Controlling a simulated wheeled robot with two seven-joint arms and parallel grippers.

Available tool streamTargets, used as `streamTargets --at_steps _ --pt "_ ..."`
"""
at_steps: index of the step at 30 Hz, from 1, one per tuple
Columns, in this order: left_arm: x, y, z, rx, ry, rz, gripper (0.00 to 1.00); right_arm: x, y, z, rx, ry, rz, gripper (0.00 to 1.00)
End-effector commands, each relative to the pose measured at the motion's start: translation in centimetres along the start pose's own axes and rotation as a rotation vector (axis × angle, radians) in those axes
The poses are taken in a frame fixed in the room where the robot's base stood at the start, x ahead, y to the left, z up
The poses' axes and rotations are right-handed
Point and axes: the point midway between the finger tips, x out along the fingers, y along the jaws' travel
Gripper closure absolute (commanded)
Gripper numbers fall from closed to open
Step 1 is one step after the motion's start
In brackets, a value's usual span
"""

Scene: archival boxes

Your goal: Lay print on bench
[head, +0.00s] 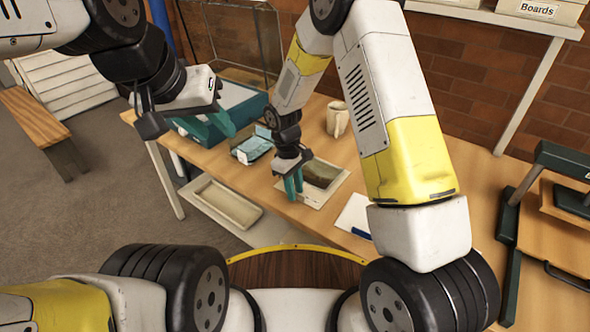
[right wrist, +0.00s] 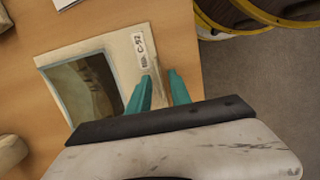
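The print is a dark picture in a pale mount (head: 337,192), lying flat on the wooden bench (head: 480,178). In the right wrist view the print (right wrist: 115,45) has a label reading about "C-52" near one edge. My right gripper (head: 293,186) points down at the print's near-left edge. In the right wrist view its two teal fingers (right wrist: 160,88) stand apart with a gap, close to the labelled edge; contact with the mount is unclear. My left gripper (head: 208,124) hangs above the bench's left end, in front of a teal box, fingers apart with nothing visible between.
A teal box (head: 240,108) stands at the back left of the bench. A small blue-grey box (head: 252,148), a cream mug (head: 337,119) and a white sheet with a blue item (head: 354,214) are around the print. A dark-framed press (head: 512,215) stands at right. A tray (head: 226,203) sits below.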

Motion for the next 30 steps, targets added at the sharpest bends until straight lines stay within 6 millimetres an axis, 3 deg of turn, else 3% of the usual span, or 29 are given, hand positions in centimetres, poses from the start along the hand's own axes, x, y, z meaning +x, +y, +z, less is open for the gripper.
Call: streamTargets --at_steps 8,21,30 --pt "0.0 0.0 0.0 0.0 0.0 0.0 0.64 -0.8 0.0 0.0 0.0 0.002 0.001 0.75" --pt "0.0 0.0 0.0 0.0 0.0 0.0 0.64 -9.4 0.0 0.0 0.0 0.004 0.002 0.75" --pt "0.0 0.0 0.0 0.0 0.0 0.0 0.64 -12.8 0.1 0.4 0.012 0.01 0.001 0.75"
